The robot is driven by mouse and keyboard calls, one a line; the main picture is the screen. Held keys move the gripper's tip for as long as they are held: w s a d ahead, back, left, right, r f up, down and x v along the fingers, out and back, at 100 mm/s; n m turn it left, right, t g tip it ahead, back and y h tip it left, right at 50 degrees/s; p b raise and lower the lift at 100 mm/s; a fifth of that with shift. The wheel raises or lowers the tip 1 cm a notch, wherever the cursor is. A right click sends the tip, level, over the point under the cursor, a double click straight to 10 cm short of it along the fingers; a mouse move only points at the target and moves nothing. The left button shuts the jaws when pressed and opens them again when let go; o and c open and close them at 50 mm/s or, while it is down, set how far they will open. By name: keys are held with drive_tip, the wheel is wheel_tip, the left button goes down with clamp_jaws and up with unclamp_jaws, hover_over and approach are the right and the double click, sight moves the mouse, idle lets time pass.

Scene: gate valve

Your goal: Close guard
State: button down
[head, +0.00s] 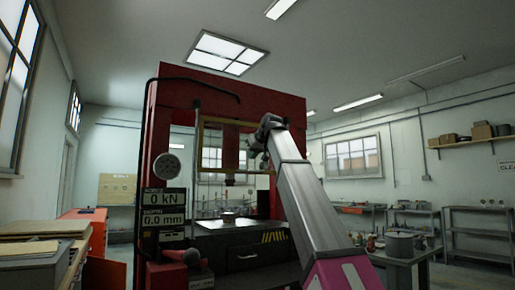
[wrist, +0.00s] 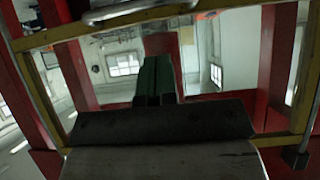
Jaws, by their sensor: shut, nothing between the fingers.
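The guard is a clear panel in a yellow frame (head: 199,148) on the front of the red press. Its lower edge sits well above the press bed, so the space below it is open. In the wrist view its yellow frame (wrist: 50,95) surrounds the scene, and a silver bar handle (wrist: 140,11) crosses the top. My gripper (head: 251,148) is in front of the guard's right part. In the wrist view my gripper (wrist: 153,68) has its dark green fingers together and empty, below the handle. I cannot tell whether it touches the panel.
The red press frame (head: 290,110) stands around the guard. A display panel (head: 163,206) reads 0 kN and 0.0 mm. The dark press bed (head: 215,228) lies below. A table with a pot (head: 401,243) stands at right and a wooden-topped bench (head: 45,228) at left.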

sight(251, 164)
drive_tip(key=shift+w+a+f, duration=0.15)
drive_tip(key=shift+w+f, duration=0.05)
drive_tip(key=shift+f, duration=0.55)
drive_tip(key=shift+w+a+f, duration=0.1)
drive_tip(key=shift+w+f, duration=0.1)
drive_tip(key=shift+f, duration=0.5)
drive_tip(key=shift+w+a+f, duration=0.15)
drive_tip(key=shift+w+f, duration=0.05)
drive_tip(key=shift+f, duration=0.55)
wheel_tip(251, 164, down, 26)
